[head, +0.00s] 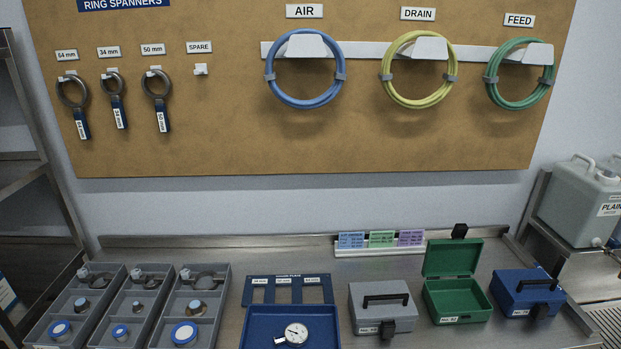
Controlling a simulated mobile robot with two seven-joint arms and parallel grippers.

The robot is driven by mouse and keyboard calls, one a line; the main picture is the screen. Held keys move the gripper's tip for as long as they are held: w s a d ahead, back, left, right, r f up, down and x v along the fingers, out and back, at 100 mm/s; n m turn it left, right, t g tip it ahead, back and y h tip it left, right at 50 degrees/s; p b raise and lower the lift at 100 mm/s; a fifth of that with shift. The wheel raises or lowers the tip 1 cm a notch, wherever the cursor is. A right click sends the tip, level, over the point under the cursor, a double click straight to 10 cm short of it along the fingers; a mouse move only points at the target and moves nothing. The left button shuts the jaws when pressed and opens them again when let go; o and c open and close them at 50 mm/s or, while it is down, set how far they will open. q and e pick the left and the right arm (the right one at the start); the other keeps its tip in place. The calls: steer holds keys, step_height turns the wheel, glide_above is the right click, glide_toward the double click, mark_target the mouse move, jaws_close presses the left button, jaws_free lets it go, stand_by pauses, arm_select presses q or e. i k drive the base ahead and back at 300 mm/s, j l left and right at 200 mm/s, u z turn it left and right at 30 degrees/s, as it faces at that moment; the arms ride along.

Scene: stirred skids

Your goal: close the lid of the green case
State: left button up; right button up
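The green case (459,302) stands on the steel bench at the right, between a grey case and a blue case. Its lid (453,259) is up, hinged at the back, with a dark latch (460,231) sticking up from the lid's top edge. The inside looks dark green and I see nothing in it. A white label is on its front. Neither of my grippers shows in the head view.
The shut grey case (383,302) is close on the left and the shut blue case (527,293) close on the right. A blue tray (251,332) with a gauge (293,335) and grey divided trays (62,318) stand further left. A card rack (380,243) is behind. Hoses hang above.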

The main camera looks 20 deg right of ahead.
mark_target(457, 257)
steer(key=z, duration=1.5)
steer(key=i+l+z, duration=0.1)
steer(key=i+z, duration=0.4)
steer(key=z, duration=0.15)
